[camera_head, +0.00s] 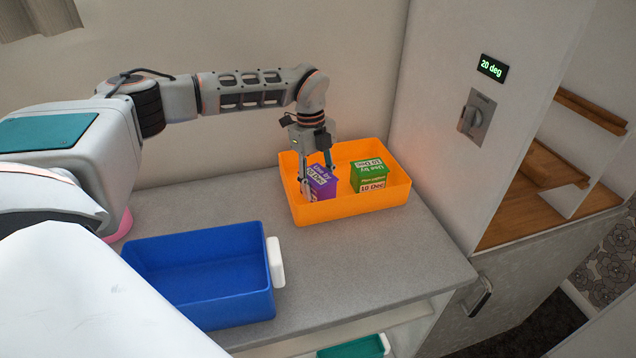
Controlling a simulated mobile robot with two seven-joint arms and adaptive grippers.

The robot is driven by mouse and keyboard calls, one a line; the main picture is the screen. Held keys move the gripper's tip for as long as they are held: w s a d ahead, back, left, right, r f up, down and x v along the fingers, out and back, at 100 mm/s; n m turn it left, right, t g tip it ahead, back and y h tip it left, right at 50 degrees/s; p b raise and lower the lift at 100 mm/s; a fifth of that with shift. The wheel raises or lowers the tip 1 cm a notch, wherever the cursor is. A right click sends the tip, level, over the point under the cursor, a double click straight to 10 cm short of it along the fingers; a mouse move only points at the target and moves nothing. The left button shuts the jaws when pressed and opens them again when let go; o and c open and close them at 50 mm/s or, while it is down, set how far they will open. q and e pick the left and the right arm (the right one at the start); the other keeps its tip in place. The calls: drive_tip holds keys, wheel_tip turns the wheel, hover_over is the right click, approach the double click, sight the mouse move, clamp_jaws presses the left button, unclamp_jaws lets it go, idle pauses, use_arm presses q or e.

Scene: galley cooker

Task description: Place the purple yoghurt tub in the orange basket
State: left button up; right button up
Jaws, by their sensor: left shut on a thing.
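The purple yoghurt tub (322,187) is in the left part of the orange basket (352,208), inside its walls. Its lettering reads "Use by 10 Dec". My left gripper (317,178) reaches down from above and is shut on the purple tub. Whether the tub touches the basket floor is hidden by the front wall. A green tub (369,174), also marked "10 Dec", stands in the right part of the basket, a little apart from the purple one. My right gripper does not show.
An empty blue bin (200,306) with a white handle (275,262) stands on the grey counter (415,255) at the front left. A cabinet wall with a "20 deg" display (492,68) and a knob (471,119) rises right of the basket. A teal bin (352,347) shows below the counter.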

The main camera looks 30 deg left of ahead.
use_arm(q)
drive_tip(key=o, duration=1.3)
drive_tip(key=r, duration=0.4)
drive_tip(key=a+r, duration=0.1)
drive_tip(key=r, duration=0.7)
drive_tip(key=shift+w+a, duration=0.25)
drive_tip(key=shift+a, duration=0.1)
